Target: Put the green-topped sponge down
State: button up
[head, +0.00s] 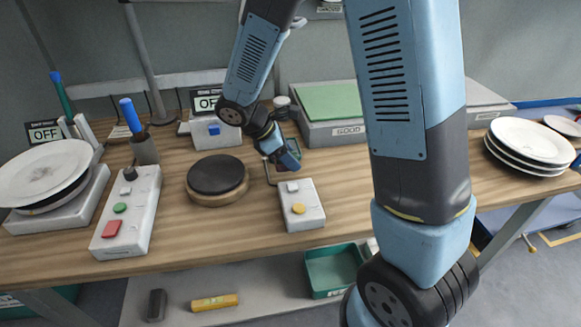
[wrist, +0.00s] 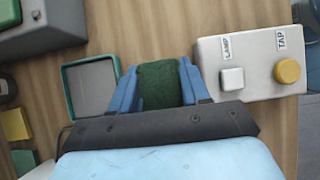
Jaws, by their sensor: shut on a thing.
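My gripper (head: 288,158) is over the middle of the wooden table, in front of the grey GOOD box. In the wrist view my gripper (wrist: 162,75) has its blue fingers shut on the green-topped sponge (wrist: 160,88), whose dark green face shows between them. In the head view the sponge cannot be made out behind the gripper. In the wrist view bare wood shows beyond the sponge; I cannot tell how high the sponge is above it.
A green-rimmed tray (wrist: 66,92) lies just left of the fingers. A white LAMP and TAP switch box (wrist: 250,66) is close on the right. A round dark-topped stand (head: 216,174), a button panel (head: 127,215) and stacked plates (head: 45,170) stand left. More plates (head: 528,145) are at right.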

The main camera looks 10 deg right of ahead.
aim_at(292, 176)
jog(key=shift+w+d+f, duration=0.15)
jog(key=shift+d+f, duration=0.1)
jog(key=shift+f, duration=0.1)
jog(key=shift+w+d+f, duration=0.1)
jog(key=shift+f, duration=0.8)
jog(key=shift+w+d+f, duration=0.1)
jog(key=shift+f, duration=0.8)
jog(key=shift+f, duration=0.1)
jog(key=o, duration=1)
jog(key=shift+a+r, duration=0.1)
jog(key=shift+r, duration=0.1)
jog(key=v, duration=1.2)
